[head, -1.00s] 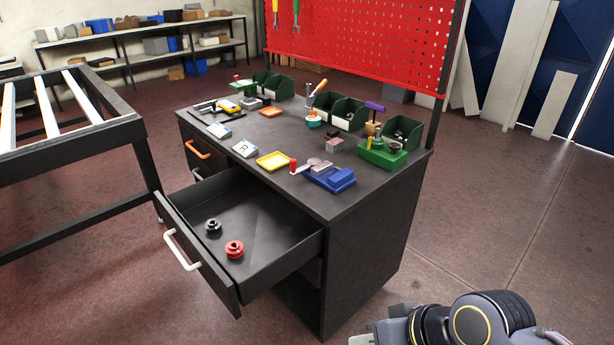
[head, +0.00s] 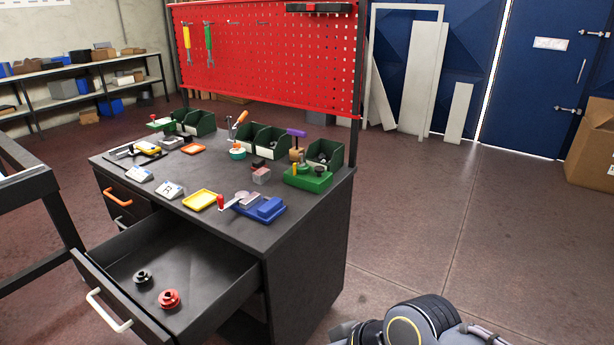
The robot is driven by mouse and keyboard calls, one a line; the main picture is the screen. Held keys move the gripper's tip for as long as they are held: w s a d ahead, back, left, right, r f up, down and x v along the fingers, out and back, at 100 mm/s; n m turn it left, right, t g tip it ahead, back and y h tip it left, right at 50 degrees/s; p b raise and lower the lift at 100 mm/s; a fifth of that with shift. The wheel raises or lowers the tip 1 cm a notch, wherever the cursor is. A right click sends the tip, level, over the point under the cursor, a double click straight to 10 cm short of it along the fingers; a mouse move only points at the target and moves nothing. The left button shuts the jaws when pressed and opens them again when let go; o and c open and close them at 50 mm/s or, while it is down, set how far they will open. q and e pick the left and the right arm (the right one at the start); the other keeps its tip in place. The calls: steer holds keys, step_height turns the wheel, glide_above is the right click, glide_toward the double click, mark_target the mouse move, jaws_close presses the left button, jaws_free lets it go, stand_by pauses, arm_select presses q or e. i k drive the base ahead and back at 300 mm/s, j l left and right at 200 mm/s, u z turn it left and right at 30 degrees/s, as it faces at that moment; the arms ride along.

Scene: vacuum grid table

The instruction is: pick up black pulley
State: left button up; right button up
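The black pulley (head: 142,277) lies in the open drawer (head: 205,280) of the dark workbench, toward the drawer's front left. A red pulley (head: 169,299) lies close by, nearer the camera and a little to the right. Part of my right arm shows at the bottom right, but its fingertips cannot be made out. It is well to the right of the drawer and apart from it. My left gripper is not in view.
The bench top (head: 240,225) holds a yellow tray (head: 200,200), a blue device (head: 263,208), a green block (head: 308,178) and several green bins. A metal frame table (head: 30,190) stands at the left. A cardboard box (head: 592,160) stands at the right. The floor right of the bench is clear.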

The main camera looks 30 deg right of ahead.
mark_target(143, 278)
steer(key=i+j+z, duration=0.15)
steer(key=z, duration=0.9)
steer(key=i+j+z, duration=0.15)
steer(key=j+z, duration=0.2)
steer(key=j, duration=0.15)
steer(key=j+z, duration=0.35)
steer(key=j, duration=0.15)
steer(key=i+j+z, duration=0.1)
steer(key=j+z, duration=0.25)
steer(key=j, duration=0.25)
steer(key=k+j, duration=0.1)
steer(key=j, duration=1.4)
steer(key=i+j+z, duration=0.05)
